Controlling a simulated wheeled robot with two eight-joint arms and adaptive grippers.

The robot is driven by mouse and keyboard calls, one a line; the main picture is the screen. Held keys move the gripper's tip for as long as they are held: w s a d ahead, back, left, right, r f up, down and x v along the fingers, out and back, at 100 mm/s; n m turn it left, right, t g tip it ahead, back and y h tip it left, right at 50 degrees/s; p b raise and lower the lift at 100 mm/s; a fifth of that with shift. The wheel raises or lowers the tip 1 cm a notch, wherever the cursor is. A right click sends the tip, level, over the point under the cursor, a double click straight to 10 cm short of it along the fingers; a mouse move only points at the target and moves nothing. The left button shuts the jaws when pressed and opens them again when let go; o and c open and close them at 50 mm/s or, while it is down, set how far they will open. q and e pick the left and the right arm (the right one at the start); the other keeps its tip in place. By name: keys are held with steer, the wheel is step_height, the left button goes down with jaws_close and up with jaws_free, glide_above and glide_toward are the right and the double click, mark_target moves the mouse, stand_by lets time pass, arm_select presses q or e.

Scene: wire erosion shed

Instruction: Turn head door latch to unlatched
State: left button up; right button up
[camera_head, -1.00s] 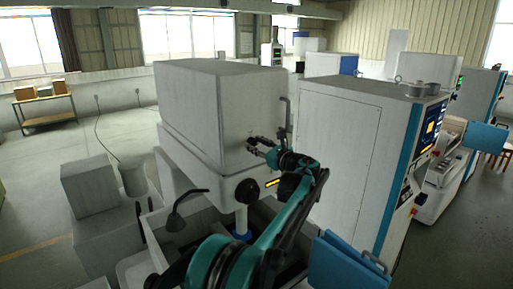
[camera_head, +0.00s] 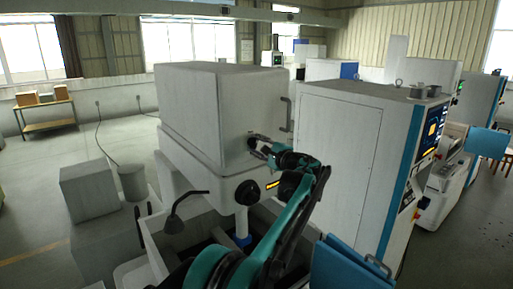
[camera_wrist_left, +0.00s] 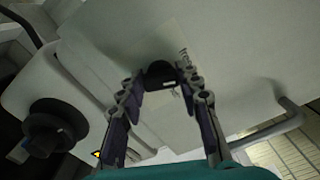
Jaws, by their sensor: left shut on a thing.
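The head door is the pale front face (camera_head: 262,105) of the big white machine head. The head door latch (camera_wrist_left: 160,74) is a small black knob with a white mark, low on that face. My left gripper (camera_head: 254,143) reaches it from the front right. In the left wrist view the two fingers of my left gripper (camera_wrist_left: 160,84) are on either side of the knob, shut on it. Faint printed lettering shows beside the latch, partly hidden by a finger. The latch's exact angle is hard to tell. My right gripper is not in view.
A bar handle (camera_head: 287,114) stands out from the door's right edge. A round black knob (camera_head: 247,192) is below the head; it also shows in the left wrist view (camera_wrist_left: 52,130). A white cabinet (camera_head: 338,150) stands close on the right. A bent lamp (camera_head: 176,222) is at the lower left.

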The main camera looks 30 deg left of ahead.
arm_select(q)
steer(key=shift+f+n+b, duration=0.1)
steer(key=shift+n+b, duration=0.2)
steer(key=shift+n, duration=1.7)
steer(key=o, duration=1.2)
steer(key=shift+c, duration=0.2)
steer(key=v, duration=1.2)
